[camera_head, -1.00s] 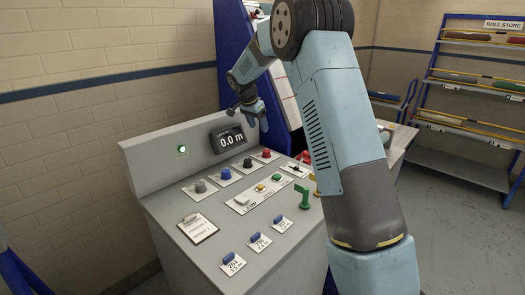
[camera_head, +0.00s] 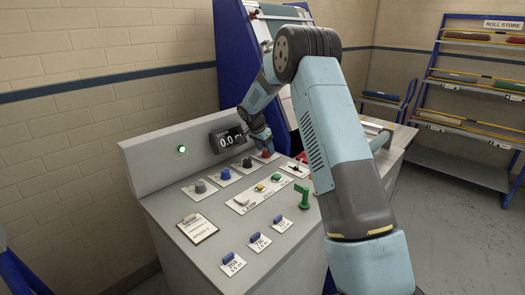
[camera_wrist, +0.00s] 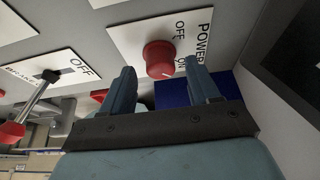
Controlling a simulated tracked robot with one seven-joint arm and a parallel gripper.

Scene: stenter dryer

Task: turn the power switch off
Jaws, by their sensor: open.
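The power switch is a red round knob (camera_wrist: 159,58) on a white plate marked POWER, OFF and ON in the wrist view. A pale mark on its rim points towards ON. The knob also shows in the head view (camera_head: 265,154), just below my gripper (camera_head: 260,142). In the wrist view my gripper (camera_wrist: 160,68) is open, with its two fingertips to either side of the knob and nothing held. I cannot tell whether either finger touches it.
The console (camera_head: 155,165) carries a lit green lamp (camera_head: 181,149), a display (camera_head: 229,139), several other knobs and buttons, a clipboard (camera_head: 197,228) and a green handle (camera_head: 304,197).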

